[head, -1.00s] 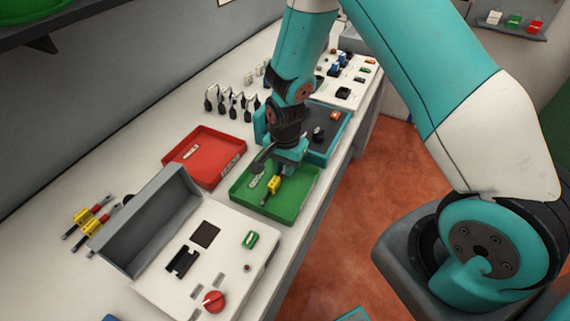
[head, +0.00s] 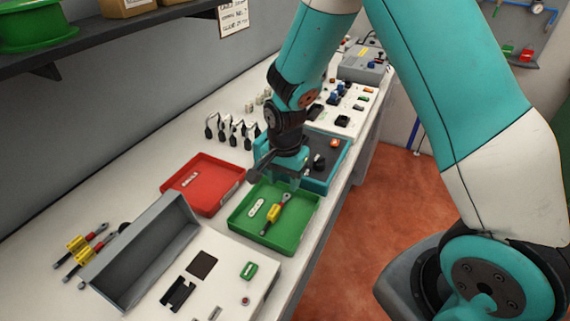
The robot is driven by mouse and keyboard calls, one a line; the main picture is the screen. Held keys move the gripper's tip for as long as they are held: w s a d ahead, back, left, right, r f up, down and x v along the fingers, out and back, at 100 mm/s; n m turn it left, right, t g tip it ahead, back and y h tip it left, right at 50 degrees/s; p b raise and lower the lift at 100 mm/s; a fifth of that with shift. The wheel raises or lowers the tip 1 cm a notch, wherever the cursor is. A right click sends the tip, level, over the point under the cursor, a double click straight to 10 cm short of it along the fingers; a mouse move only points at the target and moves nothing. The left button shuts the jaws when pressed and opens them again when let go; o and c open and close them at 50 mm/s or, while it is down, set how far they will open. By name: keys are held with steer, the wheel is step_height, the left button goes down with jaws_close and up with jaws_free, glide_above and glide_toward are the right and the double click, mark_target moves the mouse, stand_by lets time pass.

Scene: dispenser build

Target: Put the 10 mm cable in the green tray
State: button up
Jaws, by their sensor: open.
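A cable with a yellow sleeve and a grey end lug (head: 272,214) lies in the green tray (head: 244,243), slanted beside a white label. I cannot read its size. My gripper (head: 277,178) is above the back part of the tray, open and apart from the cable. Its fingertips are hard to make out against the dark wrist. Two similar yellow-sleeved cables (head: 78,244) lie on the bench at the left.
A red tray (head: 203,185) stands left of the green tray. A grey open box (head: 145,255) and a white panel (head: 225,268) are in front. A teal tray (head: 330,160) and several black-ended pieces (head: 228,132) are behind.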

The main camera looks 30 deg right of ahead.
step_height(320, 180, up, 7)
steer(key=s+a+r+n+y, duration=0.2)
steer(key=s+a+r+n, duration=0.2)
steer(key=s+r+n, duration=0.3)
steer(key=s+a+r+n+y, duration=0.2)
steer(key=s+a+r+n, duration=0.2)
steer(key=s+r+n, duration=0.3)
steer(key=s+n, duration=0.4)
steer(key=s, duration=0.3)
steer(key=shift+s+a+r+b, duration=0.2)
steer(key=shift+s+a+b, duration=0.1)
steer(key=shift+a+b, duration=0.1)
